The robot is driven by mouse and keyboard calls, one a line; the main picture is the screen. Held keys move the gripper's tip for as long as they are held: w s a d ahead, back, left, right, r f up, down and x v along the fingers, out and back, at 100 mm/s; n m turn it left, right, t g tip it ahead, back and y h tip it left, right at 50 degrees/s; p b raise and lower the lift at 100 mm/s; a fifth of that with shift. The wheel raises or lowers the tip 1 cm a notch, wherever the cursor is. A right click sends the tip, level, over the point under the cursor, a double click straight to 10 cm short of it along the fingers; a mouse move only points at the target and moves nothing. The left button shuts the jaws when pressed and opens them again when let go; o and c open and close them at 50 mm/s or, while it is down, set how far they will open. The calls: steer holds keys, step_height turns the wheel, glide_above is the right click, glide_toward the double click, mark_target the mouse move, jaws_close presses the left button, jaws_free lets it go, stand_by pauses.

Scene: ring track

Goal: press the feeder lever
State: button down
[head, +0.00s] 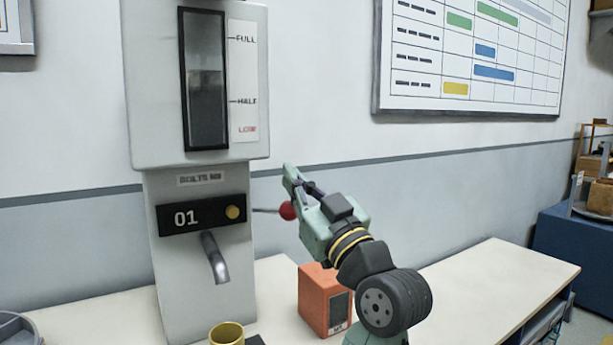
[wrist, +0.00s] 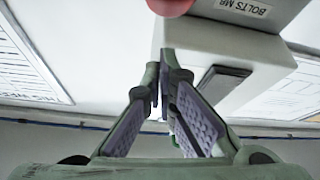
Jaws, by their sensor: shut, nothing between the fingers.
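The grey feeder (head: 200,270) stands upright on the bench, with a "BOLTS M8" label, a panel reading 01 and a spout (head: 215,258). Its lever is a thin rod on the right side, ending in a red ball (head: 288,211). The red ball also shows at the top edge of the wrist view (wrist: 170,5), partly cut off. My gripper (head: 288,173) is shut and empty, with its tips a little above the ball in the head view. In the wrist view my gripper (wrist: 160,85) points toward the feeder housing. Whether it touches the ball, I cannot tell.
A yellow cup (head: 227,334) stands below the spout. An orange box (head: 325,300) sits on the bench (head: 490,295), just below my arm. A whiteboard chart (head: 470,55) hangs on the wall. The bench is clear to the right.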

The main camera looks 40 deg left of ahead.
steer(key=shift+w+f, duration=0.25)
steer(key=shift+f, duration=1)
steer(key=b, duration=0.1)
steer(key=f+b, duration=0.1)
steer(key=shift+d+f+y+b, duration=0.25)
steer(key=shift+y+b, duration=0.05)
steer(key=shift+y, duration=0.1)
steer(key=shift+s+f, duration=0.1)
step_height(320, 180, down, 11)
steer(key=t+y+b, duration=0.1)
steer(key=y+b, duration=0.2)
steer(key=b, duration=1.5)
steer(key=shift+s+d+n+y+b, duration=0.2)
steer(key=shift+d+n+y+b, duration=0.15)
steer(key=shift+d+n, duration=0.1)
steer(key=shift+a, duration=0.1)
